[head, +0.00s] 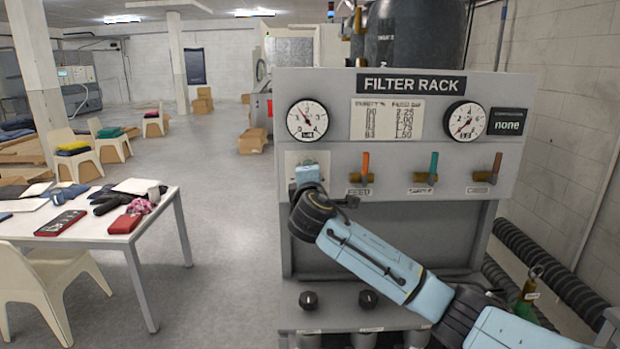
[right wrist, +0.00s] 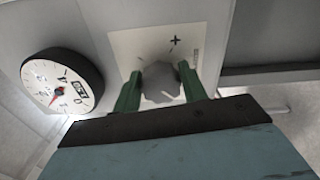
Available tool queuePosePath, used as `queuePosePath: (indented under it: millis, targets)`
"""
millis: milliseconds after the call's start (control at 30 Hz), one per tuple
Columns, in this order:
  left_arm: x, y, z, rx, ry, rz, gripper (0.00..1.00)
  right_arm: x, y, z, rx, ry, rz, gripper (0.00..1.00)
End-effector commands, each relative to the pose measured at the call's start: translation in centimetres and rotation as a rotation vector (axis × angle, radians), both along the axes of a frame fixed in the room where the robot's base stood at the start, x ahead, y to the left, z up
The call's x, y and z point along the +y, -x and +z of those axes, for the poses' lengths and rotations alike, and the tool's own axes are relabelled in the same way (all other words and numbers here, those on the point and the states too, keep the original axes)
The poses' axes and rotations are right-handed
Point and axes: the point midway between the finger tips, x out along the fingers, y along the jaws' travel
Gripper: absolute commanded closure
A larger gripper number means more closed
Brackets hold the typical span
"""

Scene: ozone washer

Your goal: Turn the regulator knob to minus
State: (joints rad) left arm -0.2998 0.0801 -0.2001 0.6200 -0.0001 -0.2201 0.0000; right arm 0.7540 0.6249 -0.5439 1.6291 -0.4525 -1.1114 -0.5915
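The regulator knob (right wrist: 160,85) is a grey faceted knob on a pale plate (right wrist: 128,48) with a plus mark, seen in the right wrist view. No minus mark can be made out. My right gripper (right wrist: 160,72) has one green finger on each side of the knob, and both appear to touch it. In the head view the plate (head: 292,160) sits below the left gauge on the filter rack, and my right gripper (head: 307,172) covers the knob. My left gripper is not in view.
Two black knobs (head: 308,300) sit lower down. A cluttered white table (head: 110,238) stands left, with open floor between.

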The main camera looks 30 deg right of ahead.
Motion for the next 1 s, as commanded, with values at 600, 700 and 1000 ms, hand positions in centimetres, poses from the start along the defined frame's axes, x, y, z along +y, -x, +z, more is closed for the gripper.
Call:
queuePosePath:
  millis: [600,700,1000]
  targets:
    - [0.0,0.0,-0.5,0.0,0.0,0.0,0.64,0.8,1.2,-0.1,-0.002,-0.001,0.001,0.39]
    - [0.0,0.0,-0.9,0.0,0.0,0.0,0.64,1.5,2.5,-0.2,-0.002,-0.002,0.003,0.39]
    - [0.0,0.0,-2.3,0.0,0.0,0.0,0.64,4.6,7.4,-0.2,-0.003,-0.003,0.003,0.39]
